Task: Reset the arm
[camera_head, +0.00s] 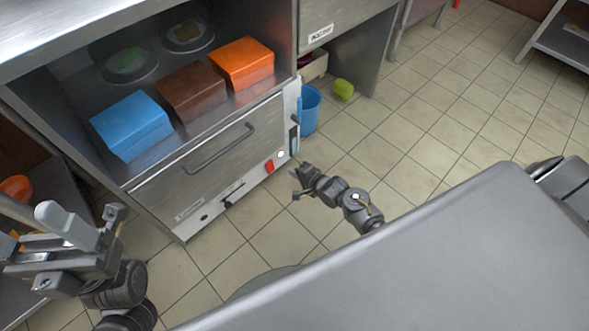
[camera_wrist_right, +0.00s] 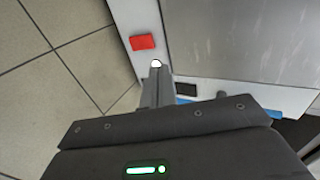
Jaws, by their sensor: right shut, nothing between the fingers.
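My right gripper (camera_head: 300,181) is in front of the lower right of the steel cabinet (camera_head: 215,152). In the right wrist view its fingers (camera_wrist_right: 157,84) are together and empty. They point toward a white round button (camera_wrist_right: 156,64), which is also in the head view (camera_head: 281,154). I cannot tell whether the fingertips touch it. A red switch (camera_wrist_right: 142,42) is beside the button; it also shows in the head view (camera_head: 270,166). My left gripper (camera_head: 72,232) is at the lower left, away from the cabinet front; its finger gap is unclear.
Blue (camera_head: 130,124), brown (camera_head: 191,92) and orange (camera_head: 242,62) boxes stand on the cabinet shelf, with two round pots behind. The tiled floor (camera_head: 430,120) at right is clear.

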